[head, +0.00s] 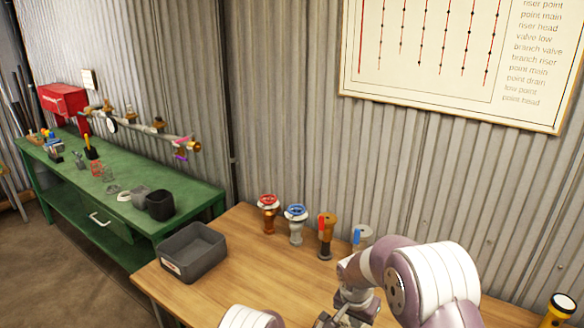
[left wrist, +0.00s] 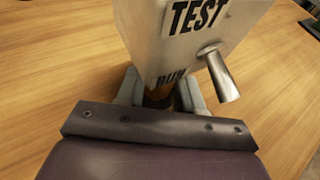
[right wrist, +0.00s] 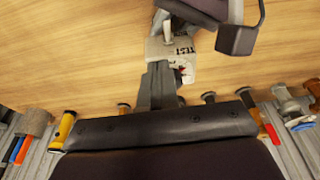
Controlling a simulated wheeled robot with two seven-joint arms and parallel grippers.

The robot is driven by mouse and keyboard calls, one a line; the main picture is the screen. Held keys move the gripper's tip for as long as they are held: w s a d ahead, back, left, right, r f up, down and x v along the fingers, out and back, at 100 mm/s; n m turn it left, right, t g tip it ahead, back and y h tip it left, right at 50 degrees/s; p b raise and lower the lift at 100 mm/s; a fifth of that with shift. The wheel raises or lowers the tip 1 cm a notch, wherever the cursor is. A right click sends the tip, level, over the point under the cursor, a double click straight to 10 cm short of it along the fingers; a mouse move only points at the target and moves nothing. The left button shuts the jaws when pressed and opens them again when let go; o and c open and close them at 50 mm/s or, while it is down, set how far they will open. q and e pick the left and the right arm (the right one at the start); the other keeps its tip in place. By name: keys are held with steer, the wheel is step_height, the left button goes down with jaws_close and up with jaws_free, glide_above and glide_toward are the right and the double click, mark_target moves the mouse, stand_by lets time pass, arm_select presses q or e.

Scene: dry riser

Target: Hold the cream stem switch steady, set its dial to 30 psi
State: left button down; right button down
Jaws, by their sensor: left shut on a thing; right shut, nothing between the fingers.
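The cream stem switch (left wrist: 180,35) fills the top of the left wrist view, with the words TEST and RUN and a metal lever (left wrist: 222,75) on its side. My left gripper (left wrist: 160,98) is shut around its brownish stem, just below the body. In the right wrist view the switch (right wrist: 160,52) shows with small lettering and a red mark (right wrist: 182,71); its dial setting is too small to read. My right gripper (right wrist: 160,88) is shut and empty, its fingertips close to the switch; I cannot tell whether they touch. It shows low in the head view (head: 345,316).
A red-wheel valve (head: 268,212), a blue-wheel valve (head: 295,224), a brass valve (head: 326,237) and a blue-lever valve (head: 362,238) stand along the wooden table's back. A grey bin (head: 193,252) sits left, a yellow torch (head: 559,309) far right. Clear wood lies between bin and valves.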

steer(key=shift+w, duration=0.1)
steer(key=shift+w+a, duration=0.15)
steer(key=shift+a, duration=0.15)
stand_by(0.4)
steer(key=shift+w+a, duration=0.25)
steer(key=shift+a, duration=0.15)
steer(key=shift+w+a, duration=0.2)
steer(key=shift+w, duration=0.05)
stand_by(0.3)
steer(key=shift+s+a, duration=0.15)
steer(key=shift+a, duration=0.2)
steer(key=w+v, duration=0.1)
steer(key=v, duration=0.4)
steer(key=shift+d+r, duration=0.35)
steer(key=shift+r, duration=0.2)
